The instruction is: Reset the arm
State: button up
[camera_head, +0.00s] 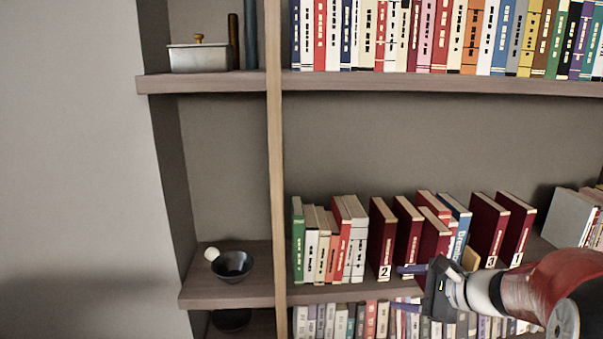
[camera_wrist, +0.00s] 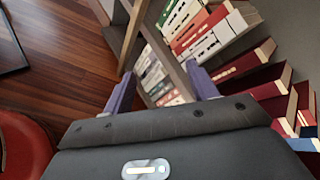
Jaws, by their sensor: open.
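My gripper (camera_head: 405,288) is at the lower right in the head view, in front of the middle shelf's front edge. Its two purple fingers are spread apart with nothing between them. In the wrist view my gripper (camera_wrist: 162,88) also shows open and empty, with shelf boards and books beyond the fingers. Dark red numbered books stand on the middle shelf behind and around it, including one marked 2 (camera_head: 382,240). Part of the book row is hidden behind my gripper and arm. I cannot tell whether a finger touches the shelf edge.
The bookshelf's wooden upright (camera_head: 274,170) stands left of the books. A black bowl (camera_head: 232,266) sits in the left compartment. Lighter books (camera_head: 325,245) stand left of the red ones, and more fill the shelves above and below. Wooden floor (camera_wrist: 55,45) shows clear in the wrist view.

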jog(key=s+a+n+g+h, duration=0.3)
jog(key=s+a+n+g, duration=0.2)
jog(key=s+a+n, duration=0.65)
jog(key=s+d+r+n+t+h, duration=0.1)
jog(key=s+d+n+h, duration=0.4)
jog(key=s, duration=0.6)
jog(key=shift+s+r+n+t+h, duration=0.2)
jog(key=shift+r+n+t+h, duration=0.15)
jog(key=shift+n, duration=0.9)
jog(key=shift+d+r+p, duration=0.1)
jog(key=shift+p, duration=0.2)
